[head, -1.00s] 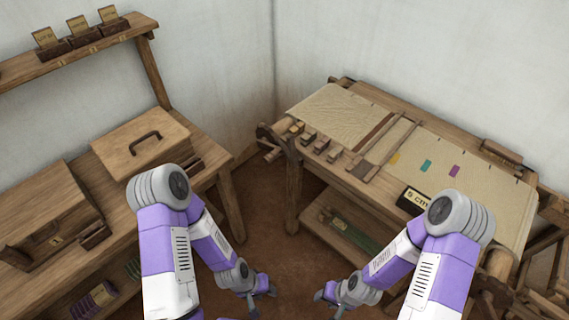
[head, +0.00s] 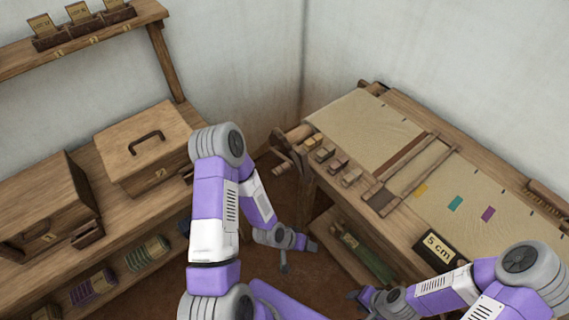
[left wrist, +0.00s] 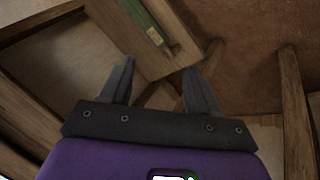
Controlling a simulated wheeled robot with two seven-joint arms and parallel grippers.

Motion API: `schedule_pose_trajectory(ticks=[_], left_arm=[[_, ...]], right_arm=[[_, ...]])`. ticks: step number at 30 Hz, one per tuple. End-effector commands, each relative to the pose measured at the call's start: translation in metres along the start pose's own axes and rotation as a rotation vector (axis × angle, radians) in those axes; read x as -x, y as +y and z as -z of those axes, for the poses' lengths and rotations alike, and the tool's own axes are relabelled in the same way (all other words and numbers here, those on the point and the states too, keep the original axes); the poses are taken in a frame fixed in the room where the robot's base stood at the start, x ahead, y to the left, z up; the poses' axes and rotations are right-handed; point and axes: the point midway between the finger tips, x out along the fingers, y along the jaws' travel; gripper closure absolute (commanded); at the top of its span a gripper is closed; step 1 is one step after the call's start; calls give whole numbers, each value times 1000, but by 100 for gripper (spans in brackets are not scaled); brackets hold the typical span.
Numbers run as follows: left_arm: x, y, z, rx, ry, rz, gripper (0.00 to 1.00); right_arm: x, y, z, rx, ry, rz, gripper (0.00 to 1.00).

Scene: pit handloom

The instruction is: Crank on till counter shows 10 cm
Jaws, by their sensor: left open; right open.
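The counter (head: 438,247) is a dark block with a pale plate reading "5 cm" on the front edge of the loom (head: 395,205). A wooden crank-like part (head: 284,162) sticks out at the loom's left end. My left gripper (head: 298,257) hangs low in front of the loom, below and apart from that part. In the left wrist view my left gripper (left wrist: 158,75) is open with nothing between its fingers. My right gripper (head: 360,300) is low in front of the loom, open and apart from the counter, partly cut by the frame's lower edge.
Cloth (head: 365,135) with coloured patches lies on the loom. Several small blocks (head: 325,152) line its left edge. A lower shelf (head: 340,243) holds a green item. A left bench carries a lidded box (head: 143,150) and a drawer box (head: 40,210). Floor between is open.

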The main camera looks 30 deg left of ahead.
Motion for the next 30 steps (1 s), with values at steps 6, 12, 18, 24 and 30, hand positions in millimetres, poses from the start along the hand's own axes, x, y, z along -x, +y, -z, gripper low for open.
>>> schedule_pose_trajectory(ticks=[6,12,18,24,30], left_arm=[[50,-49,118,-116,520,-155,39],[127,-82,159,-268,860,-274,39],[171,-94,160,-368,1000,-344,39],[171,-88,170,-391,1023,-364,39],[154,-72,194,-390,1021,-363,39]], right_arm=[[-3,2,-1,-1,-3,-1,57],[-5,2,-1,-1,-2,0,57],[-6,3,-1,-1,-2,0,57],[-9,4,0,-1,-2,0,57],[-14,6,0,-1,-2,0,57]])
